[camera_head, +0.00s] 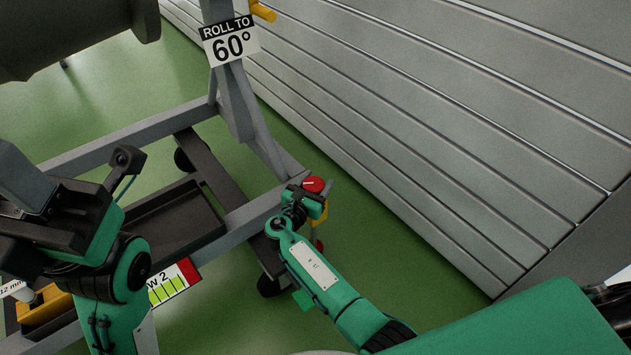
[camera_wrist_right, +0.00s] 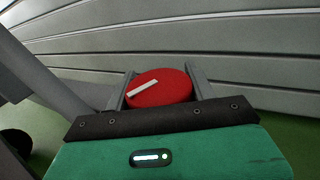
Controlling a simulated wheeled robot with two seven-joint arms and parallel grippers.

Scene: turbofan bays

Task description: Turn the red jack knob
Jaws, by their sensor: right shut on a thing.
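The red jack knob (camera_head: 314,184) is at the corner of the grey stand's frame in the head view. In the right wrist view the knob (camera_wrist_right: 160,88) is a round red disc with a white bar that slopes up to the right. My right gripper (camera_head: 308,192) is at the knob, with a finger on each side of it in the wrist view (camera_wrist_right: 160,90), shut on it. My left arm comes in at the left of the head view; its gripper fingers cannot be made out.
A grey stand frame (camera_head: 130,137) with a dark tray (camera_head: 175,222) and casters stands on the green floor. A "ROLL TO 60°" sign (camera_head: 230,41) is on its post. A slatted grey wall (camera_head: 430,110) runs close behind the knob. Open floor (camera_head: 400,245) lies right of it.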

